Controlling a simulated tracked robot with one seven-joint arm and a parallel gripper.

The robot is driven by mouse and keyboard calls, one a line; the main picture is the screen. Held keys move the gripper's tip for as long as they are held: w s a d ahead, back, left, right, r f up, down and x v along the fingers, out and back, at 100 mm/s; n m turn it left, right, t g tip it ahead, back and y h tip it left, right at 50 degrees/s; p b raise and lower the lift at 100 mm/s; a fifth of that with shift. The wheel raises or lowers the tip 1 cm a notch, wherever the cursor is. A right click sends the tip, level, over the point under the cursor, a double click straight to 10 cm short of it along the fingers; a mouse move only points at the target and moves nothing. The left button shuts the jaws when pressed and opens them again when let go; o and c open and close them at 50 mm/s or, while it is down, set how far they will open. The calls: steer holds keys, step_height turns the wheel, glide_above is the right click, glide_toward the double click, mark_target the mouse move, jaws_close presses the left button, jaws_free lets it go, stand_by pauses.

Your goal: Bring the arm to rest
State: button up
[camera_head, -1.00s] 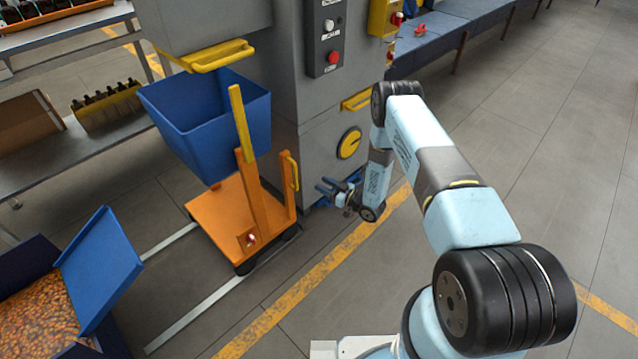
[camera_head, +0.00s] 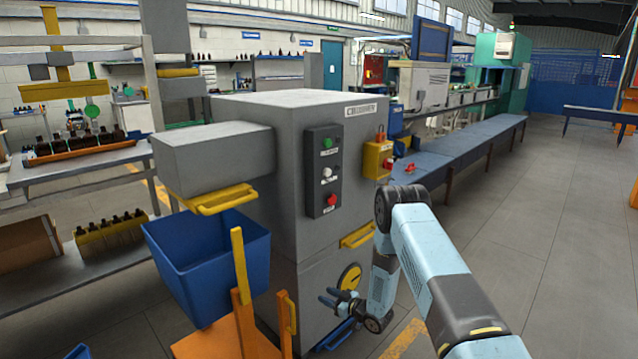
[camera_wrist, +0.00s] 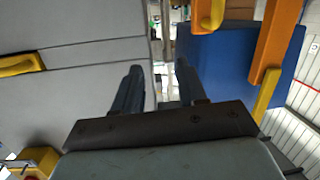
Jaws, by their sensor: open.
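My light blue arm reaches in from the lower right, bent at an elbow near the machine's right front edge.
A blue bin (camera_head: 208,262) sits by the orange cart, left of my gripper. The machine carries a button panel (camera_head: 324,171) and yellow handles (camera_head: 222,200). A long blue bench (camera_head: 465,155) runs behind. Open floor (camera_head: 560,240) lies to the right.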

steer(key=w+d+r+m+t+h, duration=0.1)
steer(key=w+d+r+h, duration=0.2)
steer(key=r, duration=0.8)
steer(key=w+d+r+m+h, duration=0.1)
steer(key=w+d+r+h, duration=0.2)
steer(key=r, duration=0.8)
steer(key=s+d+r+m+h, duration=0.2)
steer(key=s+d+r, duration=0.25)
steer(key=r, duration=0.55)
steer(key=s+d+r+m+h, duration=0.1)
steer(key=s+d+r+h, duration=0.3)
steer(key=r, duration=0.6)
steer(key=s+d+r+m+g+h, duration=0.1)
steer(key=s+d+r+m, duration=0.15)
steer(key=s+r, duration=0.55)
steer(key=s+d+r+m+g, duration=0.1)
steer(key=s+d+r+g, duration=0.2)
steer(key=s, duration=0.9)
steer(key=s+r+m+g, duration=0.1)
steer(key=s+r+m, duration=0.1)
steer(key=s, duration=2.2)
steer(key=shift+s+a+r+m+g+y, duration=0.2)
steer(key=shift+s+m+g+y, duration=0.1)
steer(key=shift+m+g, duration=0.1)
